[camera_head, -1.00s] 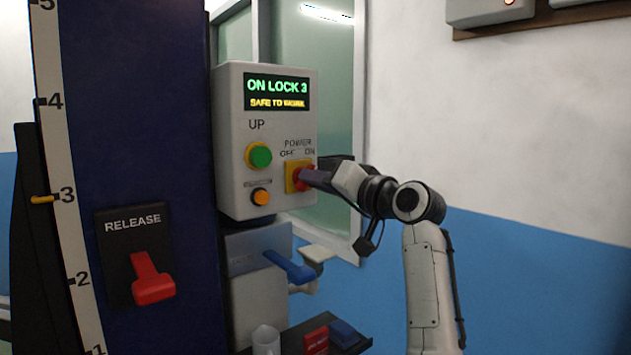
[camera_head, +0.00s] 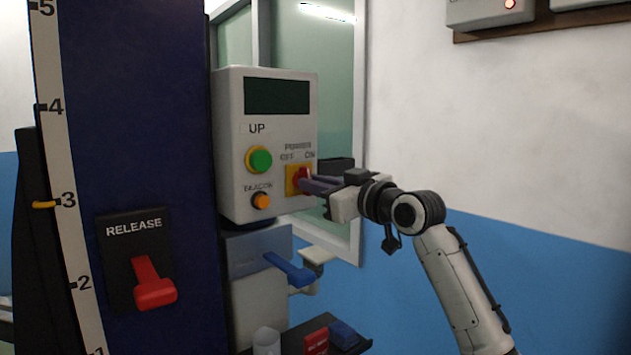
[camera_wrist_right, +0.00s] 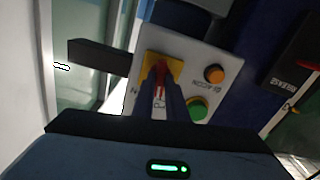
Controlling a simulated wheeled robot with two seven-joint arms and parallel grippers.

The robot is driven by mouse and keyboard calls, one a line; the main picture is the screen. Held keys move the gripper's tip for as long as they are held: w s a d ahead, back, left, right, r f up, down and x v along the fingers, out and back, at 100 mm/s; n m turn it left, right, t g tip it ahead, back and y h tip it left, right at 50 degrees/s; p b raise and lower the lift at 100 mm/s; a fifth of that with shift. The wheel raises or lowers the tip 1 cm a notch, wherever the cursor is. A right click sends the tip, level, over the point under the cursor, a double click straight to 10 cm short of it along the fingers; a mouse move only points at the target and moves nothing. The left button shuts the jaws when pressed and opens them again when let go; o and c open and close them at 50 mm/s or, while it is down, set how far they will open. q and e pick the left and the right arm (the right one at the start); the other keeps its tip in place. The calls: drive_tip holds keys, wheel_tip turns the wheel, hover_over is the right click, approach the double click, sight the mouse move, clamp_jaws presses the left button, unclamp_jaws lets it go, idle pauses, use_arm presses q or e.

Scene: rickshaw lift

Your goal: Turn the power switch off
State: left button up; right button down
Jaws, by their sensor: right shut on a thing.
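The power switch (camera_head: 301,176) is a red knob on a yellow plate, marked OFF and ON, on the grey control box (camera_head: 230,150). My right gripper (camera_head: 312,184) is shut on the red knob, reaching in from the right. In the right wrist view the gripper's fingers (camera_wrist_right: 162,100) close around the red knob (camera_wrist_right: 160,75) on its yellow plate. The display (camera_head: 277,96) on the box is dark. The fingers partly hide the knob, so its exact angle is hard to read. My left gripper is not in view.
A green UP button (camera_head: 260,159) and an orange beacon button (camera_head: 262,200) sit left of the switch. A red release lever (camera_head: 153,285) is on the blue column. A blue lever (camera_head: 290,271) and a small shelf (camera_head: 355,346) are below the box.

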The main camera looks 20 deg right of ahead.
drive_tip(key=shift+n+p, duration=0.8)
drive_tip(key=shift+n, duration=2.2)
drive_tip(key=c, duration=1.8)
unclamp_jaws()
drive_tip(key=shift+o, duration=0.2)
drive_tip(key=b+v, duration=0.2)
drive_tip(key=v, duration=0.8)
drive_tip(key=shift+s+b, duration=0.2)
drive_tip(key=shift+b, duration=0.1)
